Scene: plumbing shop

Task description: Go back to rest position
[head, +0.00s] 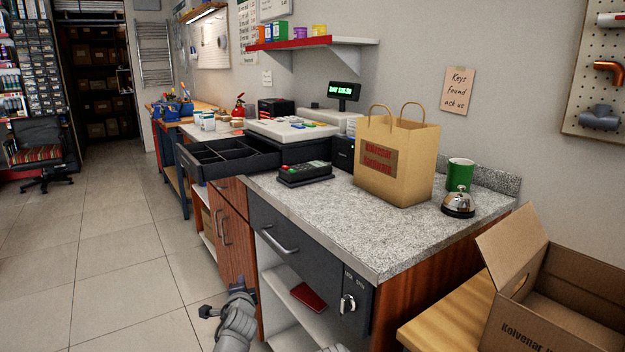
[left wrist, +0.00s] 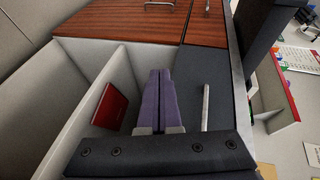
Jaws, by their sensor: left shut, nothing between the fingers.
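My left gripper (head: 238,290) is low in front of the counter in the head view, beside the wooden cabinet doors. In the left wrist view its two fingers (left wrist: 160,72) are together with nothing between them. They point toward the counter front, near the open shelf and the dark drawer front (left wrist: 206,88). No thing is held.
A black cash drawer (head: 205,168) stands open. An open carton (head: 520,310) is at right.

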